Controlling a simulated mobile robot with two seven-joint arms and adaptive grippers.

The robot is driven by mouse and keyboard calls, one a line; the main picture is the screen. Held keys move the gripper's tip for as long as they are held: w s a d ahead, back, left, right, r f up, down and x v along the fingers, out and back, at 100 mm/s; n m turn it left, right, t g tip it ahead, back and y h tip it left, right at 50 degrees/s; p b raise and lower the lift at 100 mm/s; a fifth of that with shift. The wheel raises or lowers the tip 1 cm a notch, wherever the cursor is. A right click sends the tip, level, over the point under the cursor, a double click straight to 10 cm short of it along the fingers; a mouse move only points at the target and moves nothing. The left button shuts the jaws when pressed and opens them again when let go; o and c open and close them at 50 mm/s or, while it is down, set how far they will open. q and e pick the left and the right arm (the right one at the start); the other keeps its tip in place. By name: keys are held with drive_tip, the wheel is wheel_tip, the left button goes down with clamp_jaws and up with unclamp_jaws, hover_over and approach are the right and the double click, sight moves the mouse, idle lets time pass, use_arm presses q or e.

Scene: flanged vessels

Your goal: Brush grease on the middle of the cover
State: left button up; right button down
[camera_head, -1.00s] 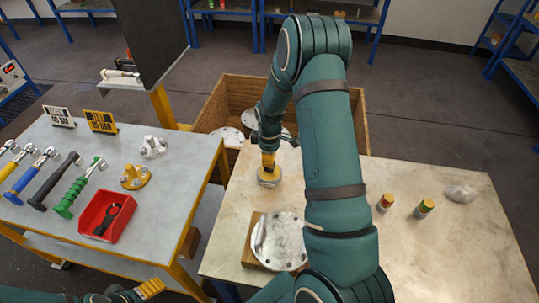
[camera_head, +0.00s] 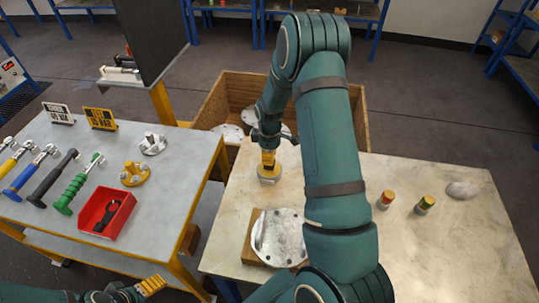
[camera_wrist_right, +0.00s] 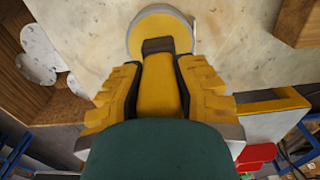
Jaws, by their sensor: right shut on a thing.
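My right gripper (camera_head: 267,150) is over the pale table and shut on a yellow-handled brush, whose handle (camera_wrist_right: 158,88) shows between its fingers in the right wrist view. The brush's dark lower end is over a round pot with yellow content (camera_wrist_right: 160,24); I cannot tell how deep it reaches. The pot (camera_head: 268,179) stands on the table. The round metal cover (camera_head: 281,238) lies on a wooden block (camera_head: 252,243) in front of it, partly hidden by my right arm. My left gripper (camera_head: 152,285) is at the lower left, away from these; its opening is unclear.
A wooden crate (camera_head: 228,103) with metal discs stands behind the table (camera_head: 225,210). Two small cylinders (camera_head: 425,204) and a grey lump (camera_head: 461,190) are at the right. The left table (camera_head: 160,185) holds tools and a red tray (camera_head: 106,214). Table between pot and cover is free.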

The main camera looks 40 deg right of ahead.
drive_tip(key=shift+f+b, duration=0.45)
drive_tip(key=shift+f, duration=0.05)
idle(1.6)
drive_tip(key=shift+r, duration=0.15)
drive_tip(key=shift+r+p, duration=2.1)
drive_tip(key=shift+r, duration=1.25)
